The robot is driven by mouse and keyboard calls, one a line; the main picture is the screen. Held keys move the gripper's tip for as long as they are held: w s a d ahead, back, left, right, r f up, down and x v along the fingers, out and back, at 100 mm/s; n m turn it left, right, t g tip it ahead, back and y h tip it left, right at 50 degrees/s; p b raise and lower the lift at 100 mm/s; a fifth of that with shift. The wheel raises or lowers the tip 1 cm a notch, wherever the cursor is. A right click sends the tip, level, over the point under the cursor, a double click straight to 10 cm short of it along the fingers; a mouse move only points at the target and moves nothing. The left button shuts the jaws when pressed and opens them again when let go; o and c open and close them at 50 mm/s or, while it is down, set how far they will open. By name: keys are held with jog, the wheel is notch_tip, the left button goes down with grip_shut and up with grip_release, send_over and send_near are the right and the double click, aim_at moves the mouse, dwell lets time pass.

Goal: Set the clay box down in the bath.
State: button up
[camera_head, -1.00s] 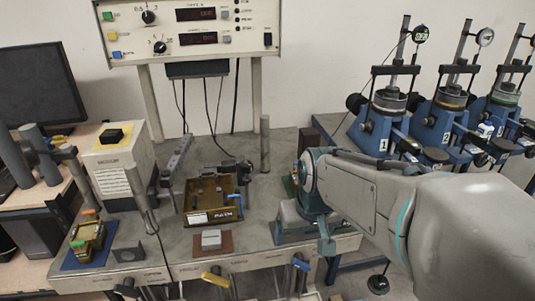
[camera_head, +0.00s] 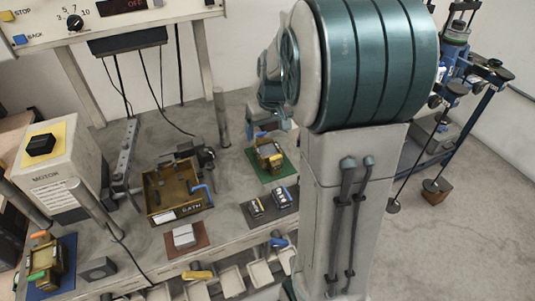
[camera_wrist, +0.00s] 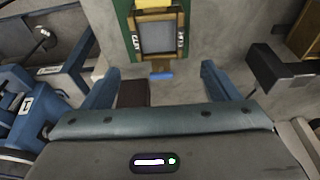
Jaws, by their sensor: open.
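A brass-coloured box with a blue tab (camera_head: 268,156) stands on a green mat on the bench. In the wrist view this box (camera_wrist: 158,36) has a grey top face and lies just beyond my fingertips. A similar box with green and orange tabs (camera_head: 45,262) stands on a blue mat at the far left. The brass bath (camera_head: 173,190), an open tray marked BATH, stands left of the green mat. My gripper (camera_wrist: 160,75) is open and empty, its fingers apart and short of the box. My arm partly hides it in the head view.
A pale block (camera_head: 184,237) sits on a red-brown mat in front of the bath. Small dark items (camera_head: 270,204) lie on a dark mat. A post (camera_head: 221,118) stands behind, and a motor housing (camera_head: 55,170) stands left. Blue lever frames (camera_head: 455,70) stand at right.

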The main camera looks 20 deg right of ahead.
aim_at(268, 150)
jog(key=b+x, duration=0.2)
jog(key=s+b+x, duration=0.1)
jog(key=b+x, duration=0.1)
jog(key=x, duration=0.1)
jog(key=s+b+x, duration=0.1)
jog(key=b+x, duration=0.1)
jog(key=x, duration=0.1)
jog(key=shift+f, duration=0.5)
jog(key=shift+r, duration=0.1)
jog(key=c, duration=1.2)
jog(key=shift+o, duration=0.2)
jog(key=shift+w+r+p, duration=0.1)
jog(key=shift+r+p, duration=2.4)
jog(key=shift+r, duration=1.3)
jog(key=shift+f, duration=0.1)
